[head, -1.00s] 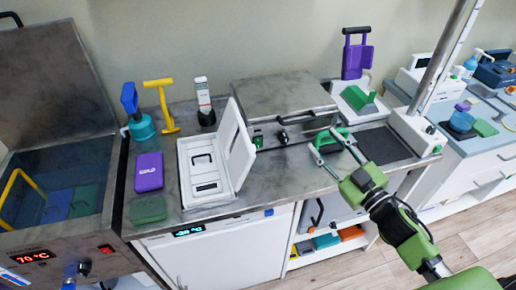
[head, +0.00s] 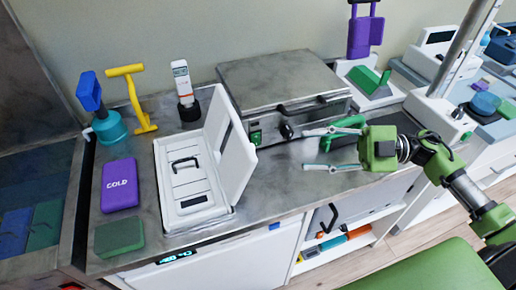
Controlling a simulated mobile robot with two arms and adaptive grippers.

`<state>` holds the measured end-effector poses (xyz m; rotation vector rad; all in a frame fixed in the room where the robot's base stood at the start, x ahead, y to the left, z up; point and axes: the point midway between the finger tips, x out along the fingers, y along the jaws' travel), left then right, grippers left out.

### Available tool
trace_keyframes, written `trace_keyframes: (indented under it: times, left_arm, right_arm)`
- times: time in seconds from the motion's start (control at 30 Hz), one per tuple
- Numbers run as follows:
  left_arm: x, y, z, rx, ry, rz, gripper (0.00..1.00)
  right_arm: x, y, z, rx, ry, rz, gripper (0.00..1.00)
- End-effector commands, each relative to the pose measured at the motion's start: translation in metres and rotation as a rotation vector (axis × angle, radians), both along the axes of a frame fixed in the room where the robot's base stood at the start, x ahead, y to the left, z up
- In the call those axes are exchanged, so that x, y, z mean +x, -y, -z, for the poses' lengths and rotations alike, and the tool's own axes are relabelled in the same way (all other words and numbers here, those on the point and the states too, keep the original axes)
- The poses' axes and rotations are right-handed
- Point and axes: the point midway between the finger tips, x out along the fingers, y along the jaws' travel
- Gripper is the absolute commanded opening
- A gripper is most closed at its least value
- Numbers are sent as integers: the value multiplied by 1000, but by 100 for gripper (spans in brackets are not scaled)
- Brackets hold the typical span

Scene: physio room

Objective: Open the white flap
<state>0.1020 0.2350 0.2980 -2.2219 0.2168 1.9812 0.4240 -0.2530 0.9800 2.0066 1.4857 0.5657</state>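The white flap (head: 236,155) is the tall lid on the right side of a white box (head: 163,196). It stands up, tilted a little outward to the right, so the box is open. Inside the box lies a white panel with a black handle (head: 184,161). My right gripper (head: 304,149) is to the right of the flap, in front of the steel unit, with a clear gap between it and the flap. Its two fingers are spread and nothing is between them. My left gripper is not in view.
A steel unit (head: 280,80) with a black handle stands behind my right gripper. A purple cold pack (head: 120,184), a green block (head: 119,237), a blue-topped bottle (head: 107,127) and a yellow T-shaped tool (head: 138,98) are left of the box. A metal pole (head: 455,50) rises at right.

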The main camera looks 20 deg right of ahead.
Motion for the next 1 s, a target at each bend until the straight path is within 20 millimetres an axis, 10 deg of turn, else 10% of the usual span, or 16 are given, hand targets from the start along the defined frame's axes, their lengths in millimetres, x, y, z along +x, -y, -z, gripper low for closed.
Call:
trace_keyframes:
  times: [0.2, 0.5, 1.0]
  left_arm:
    - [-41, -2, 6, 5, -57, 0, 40]
    - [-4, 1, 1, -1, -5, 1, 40]
    - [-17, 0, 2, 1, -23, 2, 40]
  right_arm:
    - [14, -46, -2, 3, 6, -2, 39]
    - [30, -98, -2, 5, 4, 0, 39]
    - [35, -114, -1, 2, 2, 2, 39]
